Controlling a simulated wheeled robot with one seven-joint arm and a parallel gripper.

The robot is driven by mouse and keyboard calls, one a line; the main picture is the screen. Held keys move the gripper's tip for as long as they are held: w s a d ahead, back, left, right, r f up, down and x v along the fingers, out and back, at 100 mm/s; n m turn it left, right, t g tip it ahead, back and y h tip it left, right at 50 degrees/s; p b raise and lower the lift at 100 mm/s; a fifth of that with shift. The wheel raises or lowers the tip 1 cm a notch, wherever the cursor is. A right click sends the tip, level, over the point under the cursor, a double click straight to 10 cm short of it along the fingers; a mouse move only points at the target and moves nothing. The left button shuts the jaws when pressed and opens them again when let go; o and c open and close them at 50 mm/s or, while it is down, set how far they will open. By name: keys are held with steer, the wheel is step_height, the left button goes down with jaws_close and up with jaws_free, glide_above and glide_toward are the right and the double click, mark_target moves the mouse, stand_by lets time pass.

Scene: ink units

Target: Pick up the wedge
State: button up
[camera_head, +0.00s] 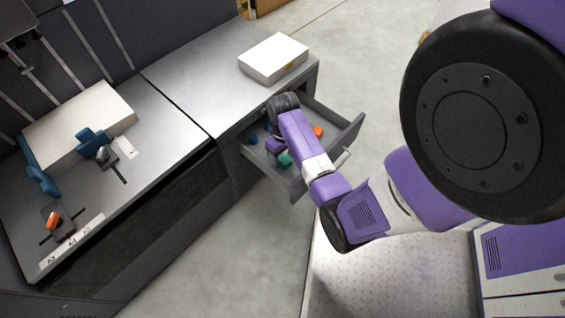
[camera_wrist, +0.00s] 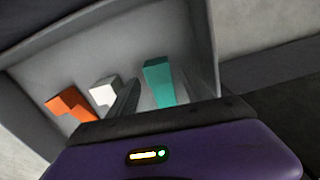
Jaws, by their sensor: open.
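Small coloured blocks lie in an open drawer (camera_head: 297,187). In the wrist view they are a teal block (camera_wrist: 158,80), a white block (camera_wrist: 103,92) and an orange block (camera_wrist: 72,104). I cannot tell for sure which one is the wedge. My gripper (camera_wrist: 158,98) is open, with its fingers on either side of the teal block as seen from the wrist. Whether they touch it is not clear. The teal block's near end is hidden by my gripper. The head view also shows the teal block (camera_head: 284,160) and the orange block (camera_head: 318,131).
The drawer walls (camera_wrist: 203,40) stand close around my gripper. Blue pieces (camera_head: 253,138) lie at the drawer's left. A white box (camera_head: 273,58) sits on the counter above. The left bench (camera_head: 165,130) holds a white case (camera_head: 78,118) and fixtures. The floor in front is clear.

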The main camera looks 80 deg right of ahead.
steer(key=shift+f, duration=0.45)
jaws_close()
steer(key=shift+r, duration=0.1)
steer(key=shift+r, duration=0.1)
